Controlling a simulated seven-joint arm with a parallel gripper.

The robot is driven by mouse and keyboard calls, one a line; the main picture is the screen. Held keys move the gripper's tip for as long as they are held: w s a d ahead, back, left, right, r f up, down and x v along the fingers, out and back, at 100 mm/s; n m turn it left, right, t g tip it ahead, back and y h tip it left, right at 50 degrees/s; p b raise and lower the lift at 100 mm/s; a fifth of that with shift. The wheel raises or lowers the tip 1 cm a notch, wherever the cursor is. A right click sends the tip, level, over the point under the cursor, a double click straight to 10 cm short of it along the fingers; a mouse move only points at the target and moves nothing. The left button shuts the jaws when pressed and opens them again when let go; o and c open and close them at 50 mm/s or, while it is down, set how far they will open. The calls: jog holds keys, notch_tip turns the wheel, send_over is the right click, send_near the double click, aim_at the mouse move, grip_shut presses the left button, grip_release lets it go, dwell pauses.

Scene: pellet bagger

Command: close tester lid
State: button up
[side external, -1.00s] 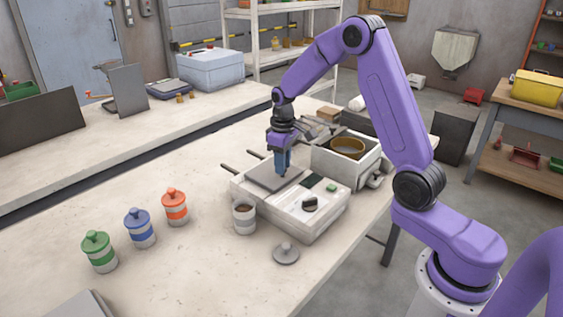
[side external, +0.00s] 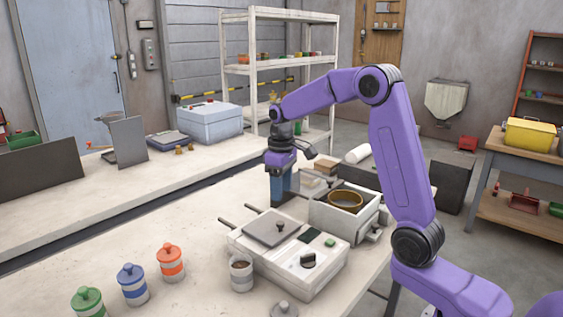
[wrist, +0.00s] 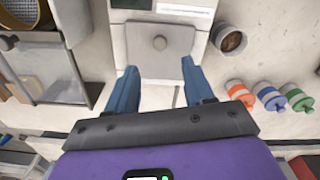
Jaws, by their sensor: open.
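The tester is a low white box (side external: 298,272) on the bench, with a dark knob and a small green part on its top. Its lid, a flat grey plate (side external: 262,232) with a small round knob, lies level over the far left part of the box, and I see no raised edge. In the wrist view the lid (wrist: 172,60) is ahead of the fingers, its knob near the middle. My gripper (side external: 283,200) points down beyond the lid's far side, apart from it. Its blue fingers are spread and empty in the wrist view (wrist: 160,72).
A cup of dark pellets (side external: 241,275) stands in front of the tester. Red (side external: 170,265), blue (side external: 133,288) and green (side external: 89,305) lidded jars stand to the left. A white box with a yellow-rimmed sieve (side external: 345,201) is close on the right.

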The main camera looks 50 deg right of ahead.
notch_tip(320, 180, up, 8)
jog(key=shift+f, duration=0.2)
dwell(0.4)
jog(key=s+a+f+n, duration=0.4)
jog(key=s+a+n, duration=0.1)
jog(key=s+a, duration=0.8)
jog(key=s+f+n, duration=0.2)
jog(key=s, duration=0.8)
jog(key=s+f+n, duration=0.2)
jog(key=s+f, duration=0.1)
jog(key=s, duration=0.7)
jog(key=shift+s+d+f+n, duration=0.25)
jog(key=shift+s+d+n, duration=0.05)
jog(key=shift+s+d, duration=0.1)
